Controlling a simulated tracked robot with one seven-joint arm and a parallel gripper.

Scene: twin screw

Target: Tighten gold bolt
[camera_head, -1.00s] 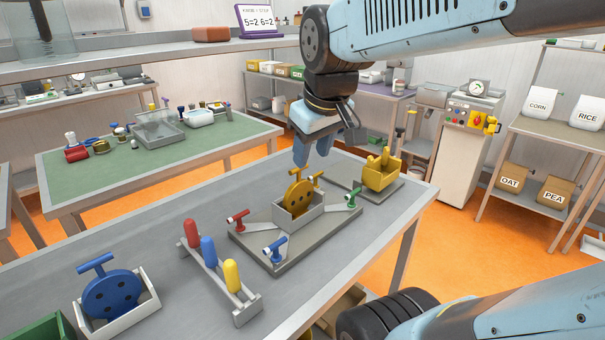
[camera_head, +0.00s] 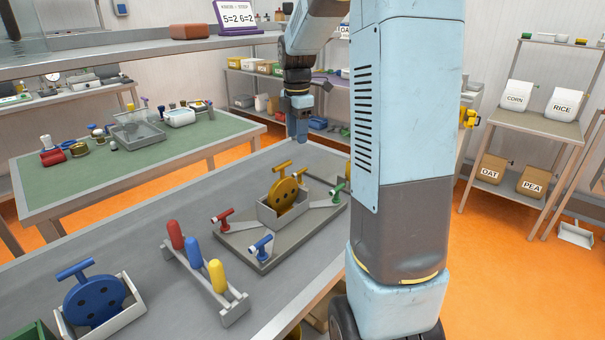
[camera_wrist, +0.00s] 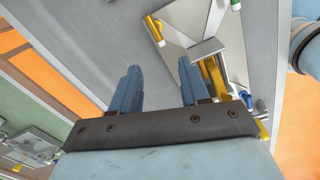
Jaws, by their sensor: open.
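A gold disc (camera_head: 284,194) with a T-shaped handle stands upright in a grey open box (camera_head: 268,216) on a grey base plate (camera_head: 262,250). A small gold T-handled bolt (camera_head: 300,173) shows just behind the disc, partly hidden; it shows more clearly in the wrist view (camera_wrist: 153,28). Red (camera_head: 224,220), blue (camera_head: 262,249) and green (camera_head: 338,192) T-handled bolts sit on the other sides of the plate. My gripper (camera_head: 299,139) is open and empty, pointing down above and behind the disc. In the wrist view my two fingers (camera_wrist: 158,82) are apart with bare tabletop between them.
A rack (camera_head: 205,276) with red, blue and yellow rounded pegs and a blue disc (camera_head: 94,300) in a grey box stand on the table left of the plate. My arm hides the table's right end.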

